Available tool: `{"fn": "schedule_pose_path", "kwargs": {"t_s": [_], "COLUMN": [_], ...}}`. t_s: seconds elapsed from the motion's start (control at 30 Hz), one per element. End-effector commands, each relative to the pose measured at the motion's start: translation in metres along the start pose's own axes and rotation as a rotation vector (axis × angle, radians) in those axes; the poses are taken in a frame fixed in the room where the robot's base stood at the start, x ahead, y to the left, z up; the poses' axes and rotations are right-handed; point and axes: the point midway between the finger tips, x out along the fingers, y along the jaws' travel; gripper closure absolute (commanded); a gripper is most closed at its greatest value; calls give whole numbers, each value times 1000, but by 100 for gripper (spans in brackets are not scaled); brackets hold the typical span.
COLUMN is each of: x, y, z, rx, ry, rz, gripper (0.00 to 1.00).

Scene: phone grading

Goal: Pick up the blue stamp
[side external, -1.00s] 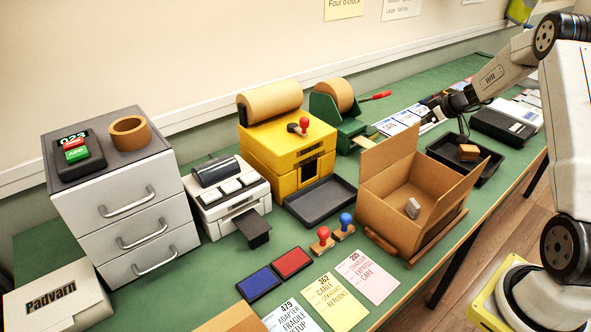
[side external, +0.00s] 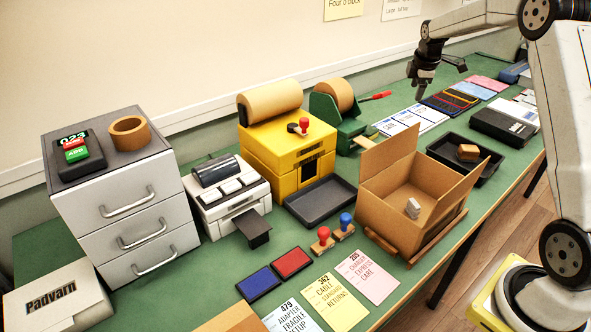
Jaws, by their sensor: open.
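The blue stamp (side external: 345,221) has a round blue knob on top and stands upright on the green table, just left of the open cardboard box. A red stamp (side external: 324,235) stands right beside it on the left. A blue ink pad (side external: 258,283) and a red ink pad (side external: 292,262) lie in front of the stamps to the left. My gripper (side external: 440,84) is at the upper right, open and empty, raised over the far part of the table. It is well away from the blue stamp.
The cardboard box (side external: 390,220) with raised flaps holds a small grey item. A yellow machine (side external: 285,165) and an empty dark tray (side external: 322,201) stand behind the stamps. Cards, including a pink one (side external: 368,275), lie in front. A black tray (side external: 440,150) holds a brown block.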

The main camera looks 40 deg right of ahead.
Motion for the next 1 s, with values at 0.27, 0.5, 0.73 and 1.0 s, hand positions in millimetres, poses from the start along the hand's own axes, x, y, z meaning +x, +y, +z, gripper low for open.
{"fn": "schedule_pose_path", "kwargs": {"t_s": [0.27,0.5,0.73,1.0], "x": [-17,-24,-49,-92], "y": [-39,-118,-180,-224], "z": [-18,-26,-24,-31], "rx": [-153,-282,-411,-587], "ry": [-274,-613,-963,-1323], "rz": [-73,-185,-157,125], "gripper": [33,33,33,33]}}
